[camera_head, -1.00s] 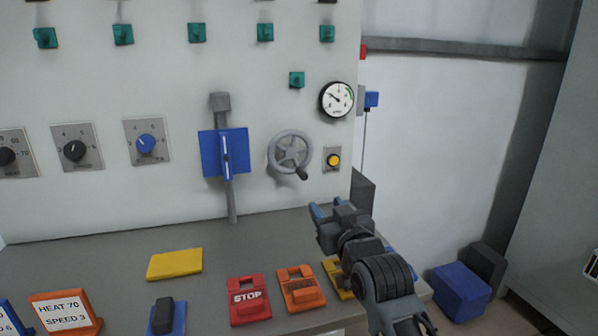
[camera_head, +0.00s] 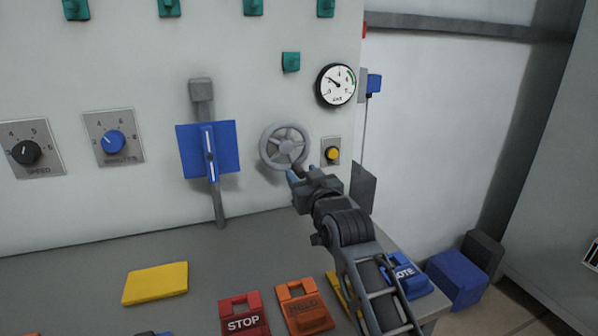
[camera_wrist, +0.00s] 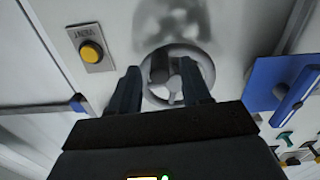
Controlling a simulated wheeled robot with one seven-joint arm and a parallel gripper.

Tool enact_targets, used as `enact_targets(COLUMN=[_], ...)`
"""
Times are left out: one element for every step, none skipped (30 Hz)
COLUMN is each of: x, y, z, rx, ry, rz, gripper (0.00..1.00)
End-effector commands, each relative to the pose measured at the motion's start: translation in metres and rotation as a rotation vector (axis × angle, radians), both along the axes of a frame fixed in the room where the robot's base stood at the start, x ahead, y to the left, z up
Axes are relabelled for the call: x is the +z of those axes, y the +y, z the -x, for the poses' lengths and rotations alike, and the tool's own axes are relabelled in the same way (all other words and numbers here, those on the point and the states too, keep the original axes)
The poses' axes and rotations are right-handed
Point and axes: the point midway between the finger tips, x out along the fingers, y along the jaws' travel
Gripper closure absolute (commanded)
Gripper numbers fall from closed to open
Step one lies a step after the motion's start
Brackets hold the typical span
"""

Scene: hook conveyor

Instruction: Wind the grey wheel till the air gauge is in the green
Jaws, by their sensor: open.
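The grey wheel (camera_head: 285,141) is a spoked handwheel on the white panel. Its crank knob is at the lower rim, partly behind my gripper (camera_head: 300,175) in the head view. In the wrist view the wheel (camera_wrist: 181,99) lies ahead, with the dark knob (camera_wrist: 160,66) between my open fingers (camera_wrist: 163,90). I cannot tell whether the fingers touch the knob. The air gauge (camera_head: 336,86) is a round white dial above right of the wheel. Its green band is at the upper right; the needle points to the upper left, outside the green.
A yellow button (camera_head: 332,154), labelled VENT in the wrist view (camera_wrist: 91,52), sits just right of the wheel. A blue lever plate (camera_head: 195,150) is to its left. Red STOP (camera_head: 243,316), orange (camera_head: 304,308) and blue (camera_head: 409,277) tags lie on the bench below.

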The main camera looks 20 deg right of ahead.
Motion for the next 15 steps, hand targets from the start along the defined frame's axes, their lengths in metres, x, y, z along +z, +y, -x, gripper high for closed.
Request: enact_targets(x=[0.0, 0.0, 0.0, 0.0, 0.001, 0.0, 0.0, 0.0, 0.0, 0.0, 0.0, 0.0, 0.0, 0.0, 0.0], y=[0.0, 0.0, 0.0, 0.0, 0.0, 0.0, 0.0, 0.0, 0.0, 0.0, 0.0, 0.0, 0.0, 0.0, 0.0], z=[-0.008, -0.011, -0.015, -0.018, -0.02, -0.023, -0.024, -0.025, -0.026, -0.026, -0.027, -0.027, -0.027, -0.027, -0.027], rx=[0.0, 0.0, 0.0, 0.0, 0.0, 0.0, 0.0, 0.0, 0.0, 0.0, 0.0, 0.0, 0.0, 0.0, 0.0], ry=[0.0, 0.001, 0.001, 0.0, -0.001, 0.0, 0.0, 0.001, 0.001, 0.0, 0.0, 0.0, 0.0, 0.0, 0.0], rz=[-0.001, -0.001, 0.0, 0.0, 0.0, 0.0, 0.0, 0.0, 0.0, 0.001, 0.001, 0.001, 0.001, 0.001, 0.001], gripper=[0.52, 0.52, 0.52, 0.52, 0.52, 0.52, 0.52, 0.52, 0.52, 0.52, 0.52, 0.52, 0.52, 0.52, 0.52])
